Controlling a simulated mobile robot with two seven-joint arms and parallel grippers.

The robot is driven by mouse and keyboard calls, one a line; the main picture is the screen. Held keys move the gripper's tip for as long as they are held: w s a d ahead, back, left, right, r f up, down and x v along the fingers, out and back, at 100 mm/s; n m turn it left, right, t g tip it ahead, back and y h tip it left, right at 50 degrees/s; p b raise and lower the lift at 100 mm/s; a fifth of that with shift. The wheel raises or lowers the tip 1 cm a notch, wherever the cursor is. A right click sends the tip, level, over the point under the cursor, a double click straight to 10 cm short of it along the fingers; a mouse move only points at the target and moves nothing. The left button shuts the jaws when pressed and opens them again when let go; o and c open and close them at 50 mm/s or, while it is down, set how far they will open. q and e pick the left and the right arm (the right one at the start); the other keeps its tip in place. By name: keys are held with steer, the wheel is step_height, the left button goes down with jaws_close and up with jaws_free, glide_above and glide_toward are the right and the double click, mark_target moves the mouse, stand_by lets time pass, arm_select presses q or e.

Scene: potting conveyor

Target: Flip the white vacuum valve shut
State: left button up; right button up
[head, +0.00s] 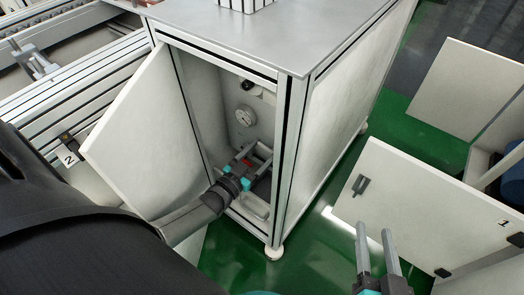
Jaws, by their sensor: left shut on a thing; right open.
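My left gripper (258,153) reaches through the open front of the cabinet (323,120), low in front of its back wall. Its fingers are shut on a small red part (246,163), mostly hidden between them. I cannot tell whether this part belongs to the white vacuum valve, and no white valve body stands out clearly. A round white gauge (245,115) is on the back wall above the gripper. My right gripper (375,229) is open and empty at the lower right, outside the cabinet, above the green floor.
The cabinet's door (140,130), beside a label "2", stands open to the left, close to my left arm. A white panel with a handle and label "1" (430,215) is at the right. Green floor (320,235) is clear between cabinet and panel.

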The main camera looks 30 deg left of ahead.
arm_select(q)
steer(key=shift+f+n, duration=0.15)
steer(key=shift+n, duration=0.45)
arm_select(e)
steer(key=shift+s, duration=0.15)
arm_select(q)
steer(key=o, duration=1.3)
steer(key=shift+o, duration=0.2)
steer(key=shift+s, duration=0.1)
steer(key=s+p, duration=0.2)
steer(key=s, duration=0.5)
steer(key=shift+s+a, duration=0.2)
steer(key=shift+a, duration=0.1)
arm_select(e)
steer(key=shift+s+d+f+g+h, duration=0.1)
steer(key=shift+d+f+g+h, duration=0.25)
steer(key=shift+d+g, duration=0.4)
steer(key=shift+s+d+f+g+h, duration=0.1)
steer(key=shift+d+f+g+h, duration=0.3)
steer(key=shift+d+g, duration=0.3)
steer(key=shift+s+d+f+g+h, duration=0.1)
steer(key=shift+d+f+g+h, duration=0.25)
steer(key=shift+d+g, duration=0.35)
steer(key=shift+w, duration=0.1)
arm_select(q)
steer(key=shift+s, duration=0.1)
